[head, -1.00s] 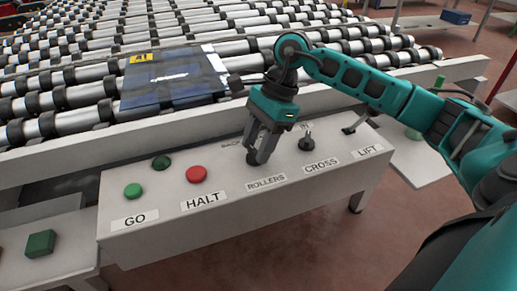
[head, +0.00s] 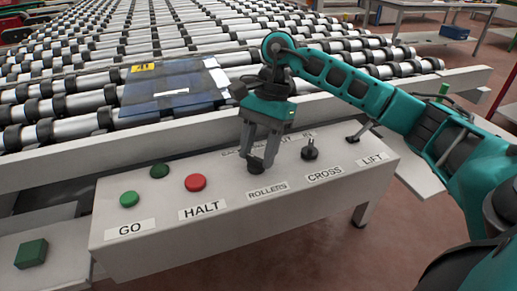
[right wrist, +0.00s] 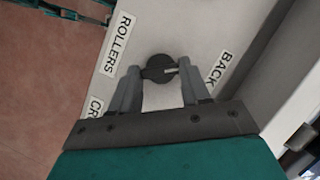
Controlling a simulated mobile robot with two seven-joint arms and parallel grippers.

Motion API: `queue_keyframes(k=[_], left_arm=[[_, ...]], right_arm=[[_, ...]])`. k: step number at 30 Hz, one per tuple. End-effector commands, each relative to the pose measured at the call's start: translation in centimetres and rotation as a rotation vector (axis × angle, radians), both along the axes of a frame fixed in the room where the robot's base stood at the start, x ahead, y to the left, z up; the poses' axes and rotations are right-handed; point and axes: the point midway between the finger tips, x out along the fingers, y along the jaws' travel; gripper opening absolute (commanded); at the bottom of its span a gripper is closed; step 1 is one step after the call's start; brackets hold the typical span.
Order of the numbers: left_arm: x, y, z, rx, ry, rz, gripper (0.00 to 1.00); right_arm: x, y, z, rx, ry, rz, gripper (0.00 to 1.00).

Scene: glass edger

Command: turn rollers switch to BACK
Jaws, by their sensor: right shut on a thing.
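The rollers switch is a dark round knob (head: 256,168) on the sloped grey panel, behind the ROLLERS label (head: 267,190). My right gripper (head: 260,160) reaches down over it and is shut on it. In the right wrist view the knob (right wrist: 158,67) sits between the tips of my right gripper (right wrist: 160,78), partly hidden by them. A pale strip on the knob points toward the BACK label (right wrist: 218,70). My left gripper is not in view.
The green GO button (head: 129,199) and red HALT button (head: 195,182) stand left of the switch. The CROSS switch (head: 310,151) is close on the right, the LIFT lever (head: 355,136) farther right. A glass sheet (head: 175,88) lies on the rollers behind.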

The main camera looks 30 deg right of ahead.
Motion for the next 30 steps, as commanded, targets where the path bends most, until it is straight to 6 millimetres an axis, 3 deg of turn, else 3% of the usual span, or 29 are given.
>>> queue_keyframes(k=[6,7,15,23,30], left_arm=[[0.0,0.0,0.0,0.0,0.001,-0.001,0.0],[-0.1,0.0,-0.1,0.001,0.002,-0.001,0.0],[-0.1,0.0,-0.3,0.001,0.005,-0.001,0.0],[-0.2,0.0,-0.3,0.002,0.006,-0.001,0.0],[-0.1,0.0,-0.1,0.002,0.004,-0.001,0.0]], right_arm=[[0.0,0.0,0.1,0.0,-0.002,0.002,0.16],[0.0,0.0,0.1,0.0,-0.002,0.002,0.47],[0.0,0.0,0.0,0.0,-0.002,0.001,0.72],[0.0,-0.1,0.2,-0.001,-0.001,0.0,0.72],[0.6,-1.2,3.4,0.0,-0.006,-0.002,0.72]])
